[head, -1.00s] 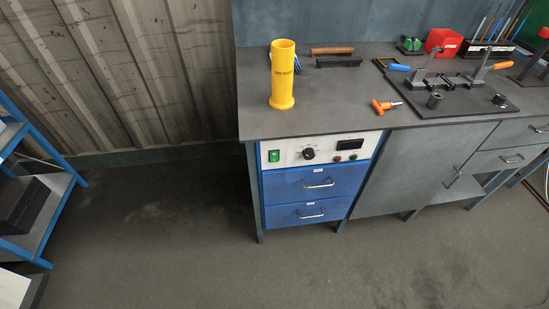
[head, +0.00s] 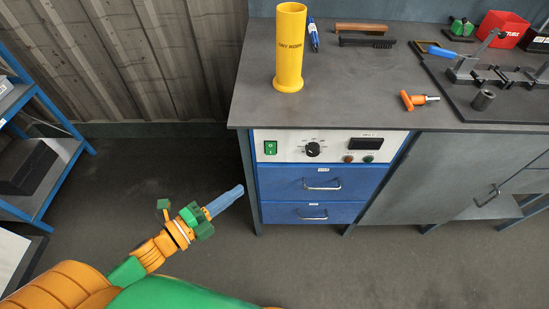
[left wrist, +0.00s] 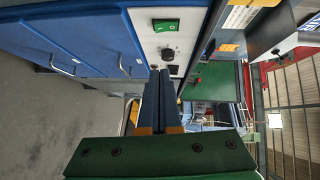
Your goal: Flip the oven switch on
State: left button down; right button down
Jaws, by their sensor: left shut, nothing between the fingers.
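The oven's white control panel (head: 330,146) is set under the workbench top, above blue drawers. Its green switch (head: 270,147) is at the panel's left end, with a black knob (head: 312,149) to the right of it. In the left wrist view, which is turned sideways, the green switch (left wrist: 166,25) shows near the top, beyond and above the fingertips. My left gripper (head: 239,189) is shut and empty, in front of the bench, lower and to the left of the switch in the head view. Its blue fingers (left wrist: 159,75) lie together in the left wrist view. My right gripper is not in view.
On the bench top (head: 350,95) stand a yellow cylinder (head: 290,50), a brush (head: 362,28), an orange-handled tool (head: 412,100) and a dark fixture plate. A blue shelf rack (head: 45,150) stands at the left. The floor between rack and bench is clear.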

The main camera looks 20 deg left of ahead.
pick_arm(q)
jog(key=shift+s+a, duration=0.1)
jog(key=shift+s, duration=0.1)
send_near(275, 154)
jog(key=d, duration=0.4)
jog(key=w, duration=0.2)
jog(key=w+a, duration=0.1)
jog(key=w, duration=0.2)
jog(key=shift+a+f+b, duration=0.1)
jog(key=shift+f+b, duration=0.1)
jog(key=shift+b, duration=0.15)
